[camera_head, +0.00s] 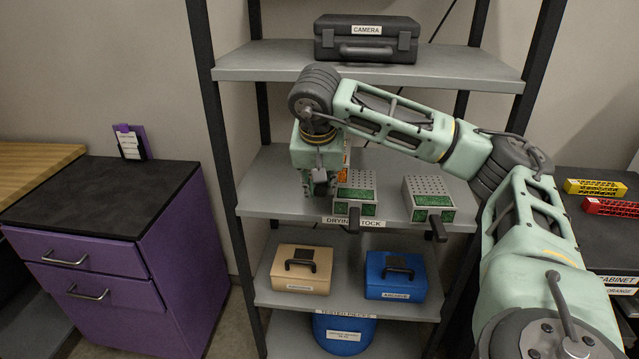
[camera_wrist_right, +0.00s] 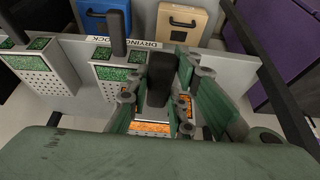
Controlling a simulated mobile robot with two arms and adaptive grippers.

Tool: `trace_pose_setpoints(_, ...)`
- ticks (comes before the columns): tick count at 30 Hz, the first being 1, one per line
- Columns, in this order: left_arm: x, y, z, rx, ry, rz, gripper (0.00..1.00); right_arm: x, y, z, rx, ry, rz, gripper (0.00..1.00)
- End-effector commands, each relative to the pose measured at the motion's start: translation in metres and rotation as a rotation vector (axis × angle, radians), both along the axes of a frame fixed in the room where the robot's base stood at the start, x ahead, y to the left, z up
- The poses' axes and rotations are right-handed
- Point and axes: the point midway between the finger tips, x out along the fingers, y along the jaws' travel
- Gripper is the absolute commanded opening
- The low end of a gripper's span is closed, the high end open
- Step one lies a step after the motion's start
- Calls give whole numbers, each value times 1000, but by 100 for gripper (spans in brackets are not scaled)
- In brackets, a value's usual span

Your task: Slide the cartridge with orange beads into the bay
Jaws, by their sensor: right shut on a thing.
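The cartridge with orange beads shows in the head view as a small orange-windowed part (camera_head: 345,171) on the drying shelf, mostly hidden by my right gripper (camera_head: 320,188). In the right wrist view its orange bead windows (camera_wrist_right: 150,127) show between my right gripper's fingers (camera_wrist_right: 160,85). The fingers are shut on its black handle, which stands up between them. I cannot tell whether the cartridge touches the shelf. My left gripper is not in view. I cannot make out the bay itself; labels reading "CABINET" and "ORANGE" (camera_head: 618,291) are on the dark cabinet at the right.
Two green-bead cartridges (camera_head: 355,191) (camera_head: 430,199) stand to the right on the drying shelf (camera_head: 270,190), handles out front. A camera case (camera_head: 366,40) is above; tan (camera_head: 301,269) and blue (camera_head: 396,275) cases are below. Dark rack posts flank the shelves. Yellow (camera_head: 595,187) and red (camera_head: 610,207) pieces top the cabinet.

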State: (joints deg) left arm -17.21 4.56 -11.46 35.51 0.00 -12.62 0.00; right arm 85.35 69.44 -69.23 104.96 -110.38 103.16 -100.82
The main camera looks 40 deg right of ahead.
Motion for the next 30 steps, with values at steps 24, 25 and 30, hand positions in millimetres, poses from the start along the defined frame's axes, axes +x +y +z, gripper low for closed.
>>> trace_pose_setpoints(24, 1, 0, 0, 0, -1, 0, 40, 0, 0, 0, 1, -1, 0, 42)
trace_pose_setpoints(25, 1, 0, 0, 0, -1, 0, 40, 0, 0, 0, 1, -1, 0, 42)
trace_pose_setpoints(30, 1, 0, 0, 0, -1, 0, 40, 0, 0, -1, 0, 3, 0, 45)
